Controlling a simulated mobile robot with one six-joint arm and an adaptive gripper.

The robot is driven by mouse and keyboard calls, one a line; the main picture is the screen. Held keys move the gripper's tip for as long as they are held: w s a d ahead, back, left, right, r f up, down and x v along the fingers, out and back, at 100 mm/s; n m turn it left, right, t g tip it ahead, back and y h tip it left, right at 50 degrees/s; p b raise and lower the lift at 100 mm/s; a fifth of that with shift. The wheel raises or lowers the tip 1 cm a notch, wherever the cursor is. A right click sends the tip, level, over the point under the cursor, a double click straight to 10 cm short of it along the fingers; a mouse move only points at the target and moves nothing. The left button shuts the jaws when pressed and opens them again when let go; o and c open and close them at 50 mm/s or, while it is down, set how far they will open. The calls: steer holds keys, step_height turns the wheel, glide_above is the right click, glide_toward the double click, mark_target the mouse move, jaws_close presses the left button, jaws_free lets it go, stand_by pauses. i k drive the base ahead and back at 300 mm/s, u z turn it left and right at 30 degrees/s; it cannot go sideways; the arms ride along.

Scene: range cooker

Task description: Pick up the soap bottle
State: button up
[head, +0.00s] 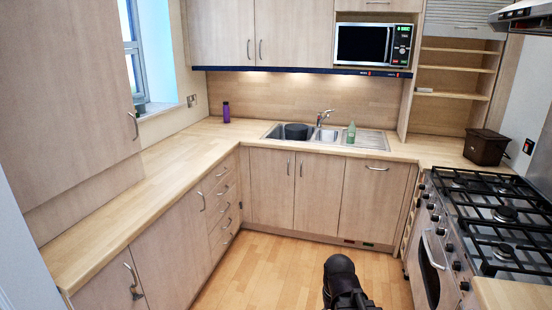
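A green bottle (351,132), which looks like the soap bottle, stands upright at the sink on the far counter, just right of the tap. It is small in the head view and nothing visibly covers it. A black part of my arm rises from the bottom edge, well short of the far counter. No gripper fingers can be made out in this view.
A sink (297,132) holds a dark round item, and a tap (325,116) stands close left of the green bottle. A purple bottle (226,112) stands farther left. A gas range (490,210) and a dark brown box (486,147) are at right. The middle floor is clear.

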mark_target(351, 129)
steer(key=i, duration=3.25)
steer(key=z, duration=0.05)
